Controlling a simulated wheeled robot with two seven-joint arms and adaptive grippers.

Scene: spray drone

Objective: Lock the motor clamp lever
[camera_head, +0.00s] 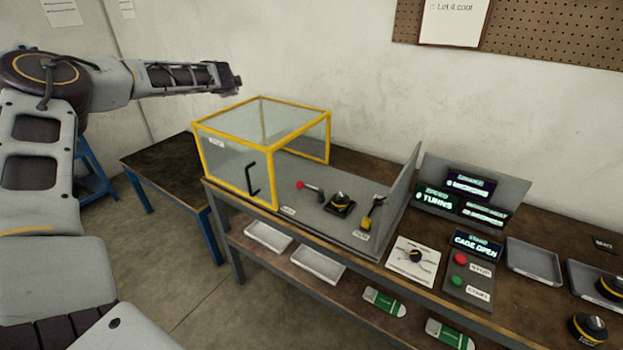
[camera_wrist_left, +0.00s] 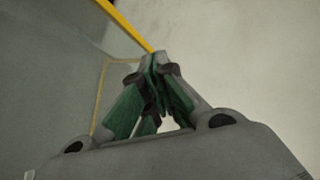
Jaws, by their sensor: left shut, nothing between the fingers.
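On the grey work plate (camera_head: 320,218), a lever with a red knob (camera_head: 300,185) stands left of a black motor-like part (camera_head: 340,201). The small labels are too blurred to read, so I cannot tell which is the motor clamp lever. My left gripper (camera_head: 232,82) is high behind the yellow-framed clear cage (camera_head: 262,205), away from both levers. In the left wrist view its green-padded fingers (camera_wrist_left: 154,85) are together and empty, with a yellow cage edge beyond. My right gripper is not in view.
The cage covers the plate's left part; a grey panel (camera_head: 408,190) rises at its right. Lit displays, one reading CAGE OPEN (camera_head: 478,245), stand right, above red and green buttons (camera_head: 459,270). Trays (camera_head: 532,262) lie further right. A dark side table (camera_head: 168,168) is left.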

